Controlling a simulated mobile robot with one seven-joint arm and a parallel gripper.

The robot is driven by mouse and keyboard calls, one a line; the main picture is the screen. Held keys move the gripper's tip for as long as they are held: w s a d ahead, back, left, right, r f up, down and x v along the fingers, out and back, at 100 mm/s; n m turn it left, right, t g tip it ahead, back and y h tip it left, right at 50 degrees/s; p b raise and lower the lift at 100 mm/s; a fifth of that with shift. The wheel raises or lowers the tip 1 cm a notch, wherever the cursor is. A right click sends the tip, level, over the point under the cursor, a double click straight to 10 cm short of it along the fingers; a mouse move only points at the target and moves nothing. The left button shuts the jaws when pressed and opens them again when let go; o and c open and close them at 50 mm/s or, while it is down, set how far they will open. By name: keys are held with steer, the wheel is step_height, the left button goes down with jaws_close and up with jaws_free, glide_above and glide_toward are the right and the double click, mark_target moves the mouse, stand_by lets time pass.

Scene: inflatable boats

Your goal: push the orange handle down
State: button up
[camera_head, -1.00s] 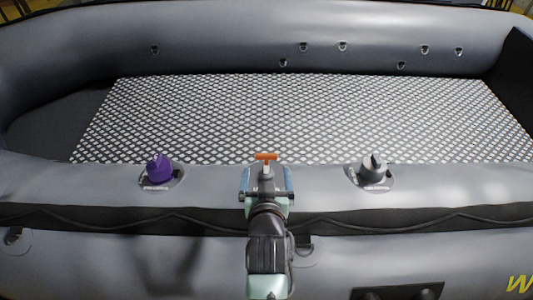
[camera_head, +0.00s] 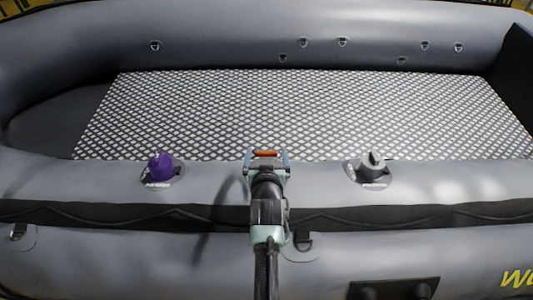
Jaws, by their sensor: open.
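The orange handle (camera_head: 265,153) shows as a short orange bar at the middle of the boat's near tube. My gripper (camera_head: 266,154) is open, with one finger at the left end of the bar and one at the right end. Whether the fingers touch the handle I cannot tell. The handle's stem and base are hidden behind my gripper and arm.
A purple valve cap (camera_head: 160,165) stands on the near tube to the left, and a grey valve cap (camera_head: 372,165) to the right. The patterned floor (camera_head: 300,110) beyond is clear. A black D-ring patch (camera_head: 303,240) lies on the near side, right of my arm.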

jaws_close()
stand_by(0.4)
steer(key=shift+f, duration=0.1)
steer(key=f+b, duration=0.2)
steer(key=shift+s+f+b, duration=0.2)
steer(key=shift+b, duration=0.1)
steer(key=shift+s+f, duration=0.15)
steer(key=shift+f, duration=0.1)
